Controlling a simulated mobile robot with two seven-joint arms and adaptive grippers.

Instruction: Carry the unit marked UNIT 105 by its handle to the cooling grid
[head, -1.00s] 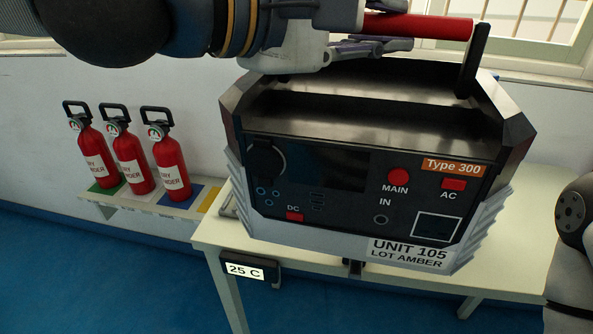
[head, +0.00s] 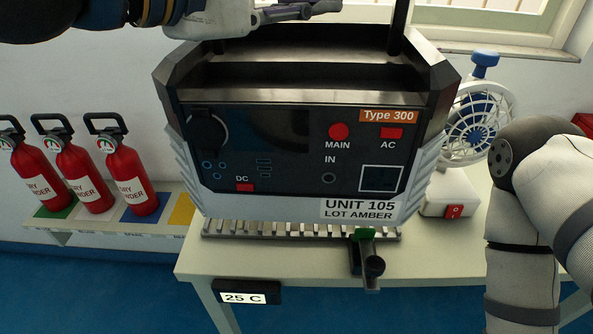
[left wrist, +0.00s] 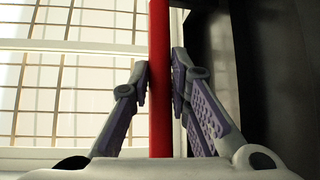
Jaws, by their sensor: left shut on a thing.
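UNIT 105 (head: 290,185) is a dark box with grey ribbed sides, a "Type 300" tag and a "LOT AMBER" label. It fills the middle of the head view, upright. My left gripper (head: 312,9) is at its top; in the left wrist view the fingers (left wrist: 161,78) are shut around its red bar handle (left wrist: 159,25). The handle bar is out of the head view. The ribbed metal cooling grid (head: 285,230) shows below the unit's front edge. I cannot tell whether the unit touches the grid. My right gripper is not in view.
The grid is on a cream table (head: 300,262) with a "25 C" display (head: 246,292). A lever with a green piece (head: 366,236) is at the grid's front. A white fan (head: 478,125) stands right, near my right arm. Several red extinguishers (head: 127,178) stand left on a shelf.

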